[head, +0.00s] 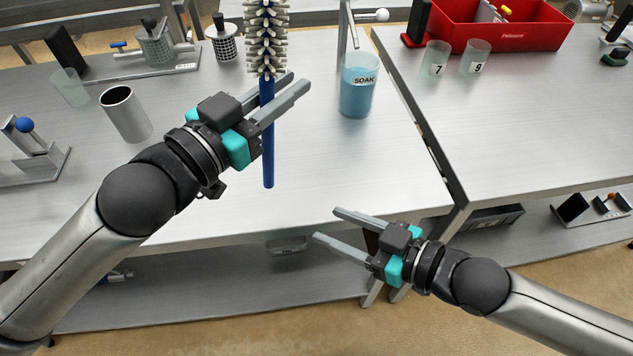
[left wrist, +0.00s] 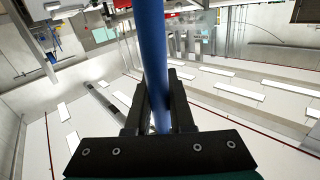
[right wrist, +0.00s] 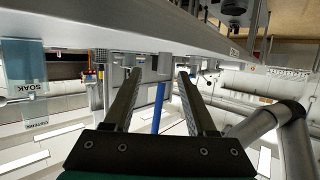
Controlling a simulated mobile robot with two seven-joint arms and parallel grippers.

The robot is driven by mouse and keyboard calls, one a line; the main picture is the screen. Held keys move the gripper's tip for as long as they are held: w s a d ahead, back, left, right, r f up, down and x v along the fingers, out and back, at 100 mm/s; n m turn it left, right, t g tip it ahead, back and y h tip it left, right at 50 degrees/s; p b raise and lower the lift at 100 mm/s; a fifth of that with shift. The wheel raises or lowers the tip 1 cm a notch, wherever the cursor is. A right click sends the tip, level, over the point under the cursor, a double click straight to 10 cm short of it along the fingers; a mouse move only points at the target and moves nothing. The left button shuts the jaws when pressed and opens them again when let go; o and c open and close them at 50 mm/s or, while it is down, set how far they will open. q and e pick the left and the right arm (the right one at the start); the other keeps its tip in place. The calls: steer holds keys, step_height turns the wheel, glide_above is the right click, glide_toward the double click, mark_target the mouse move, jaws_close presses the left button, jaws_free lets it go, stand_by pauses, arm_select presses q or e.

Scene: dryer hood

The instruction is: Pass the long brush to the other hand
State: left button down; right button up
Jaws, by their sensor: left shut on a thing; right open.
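The long brush (head: 268,137) has a blue handle and grey-white bristles (head: 267,38) at its upper end. My left gripper (head: 286,92) is shut on the handle just below the bristles and holds the brush upright above the bench. The handle's lower part hangs free beneath the fingers. In the left wrist view the blue handle (left wrist: 153,50) runs between the fingers. My right gripper (head: 328,226) is open and empty, lower and to the right of the handle's end, in front of the bench edge. In the right wrist view the blue handle (right wrist: 159,105) shows beyond the open fingers.
A beaker marked SOAK (head: 358,90) with blue liquid stands right of the brush. A metal cup (head: 126,114) stands at left. A red bin (head: 500,25) and glasses marked 7 (head: 435,60) and 9 (head: 475,58) stand on the right bench. The bench's front middle is clear.

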steer(key=w+a+r+m+t+y, duration=0.1)
steer(key=w+a+r+t+y, duration=0.2)
steer(key=r, duration=0.6)
steer(key=s+a+x, duration=0.1)
steer(key=x, duration=1)
steer(key=shift+a+f, duration=0.15)
steer(key=shift+f, duration=0.05)
steer(key=shift+c, duration=0.4)
jaws_close()
arm_select(q)
steer(key=c, duration=0.7)
jaws_free()
arm_select(e)
steer(key=shift+w, duration=0.1)
